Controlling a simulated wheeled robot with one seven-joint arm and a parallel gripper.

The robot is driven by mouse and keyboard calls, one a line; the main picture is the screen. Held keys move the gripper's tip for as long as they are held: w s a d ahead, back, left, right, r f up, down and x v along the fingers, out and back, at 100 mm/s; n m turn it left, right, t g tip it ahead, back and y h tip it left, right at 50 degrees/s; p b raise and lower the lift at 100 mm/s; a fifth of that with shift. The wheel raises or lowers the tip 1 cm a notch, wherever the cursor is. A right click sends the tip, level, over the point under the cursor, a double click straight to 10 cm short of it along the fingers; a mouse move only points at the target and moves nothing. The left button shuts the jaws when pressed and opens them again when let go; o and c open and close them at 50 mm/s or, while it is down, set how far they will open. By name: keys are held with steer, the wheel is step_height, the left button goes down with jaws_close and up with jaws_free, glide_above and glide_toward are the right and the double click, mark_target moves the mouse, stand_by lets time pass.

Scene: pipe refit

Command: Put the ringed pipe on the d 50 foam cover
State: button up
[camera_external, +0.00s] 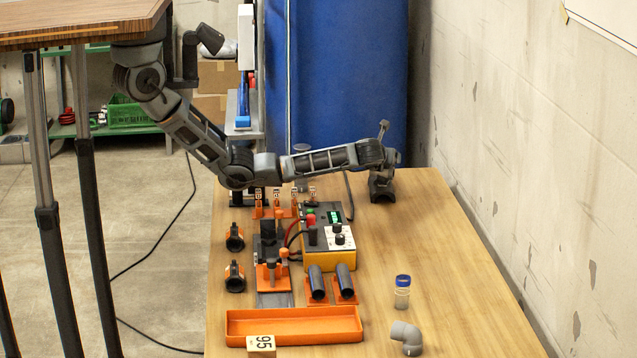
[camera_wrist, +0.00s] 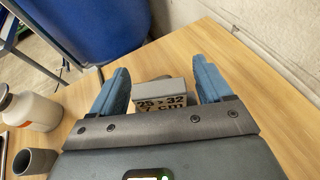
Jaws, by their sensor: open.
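My gripper (camera_external: 382,188) is low over the far right of the wooden table. In the wrist view its two blue fingers (camera_wrist: 157,88) are spread apart. A grey block (camera_wrist: 162,92) marked "25 > 32 7 cm" shows between them; I cannot tell whether they touch it. A rounded grey thing is partly hidden behind it. Two dark tubes (camera_external: 317,283) (camera_external: 346,281) lean in orange holders behind the orange tray; these may be foam covers, but no d 50 mark is readable. I cannot make out which thing is the ringed pipe. A grey pipe end (camera_wrist: 37,161) shows at lower left in the wrist view.
A yellow-sided meter box (camera_external: 327,245) and an orange stand (camera_external: 272,275) fill the table's middle. An orange tray (camera_external: 293,338), a number block (camera_external: 261,344), a blue-lidded jar (camera_external: 402,294) and a grey elbow (camera_external: 406,336) are at the front. The right side is mostly clear beside the wall.

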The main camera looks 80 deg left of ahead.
steer(key=v, duration=1.2)
steer(key=shift+p, duration=0.4)
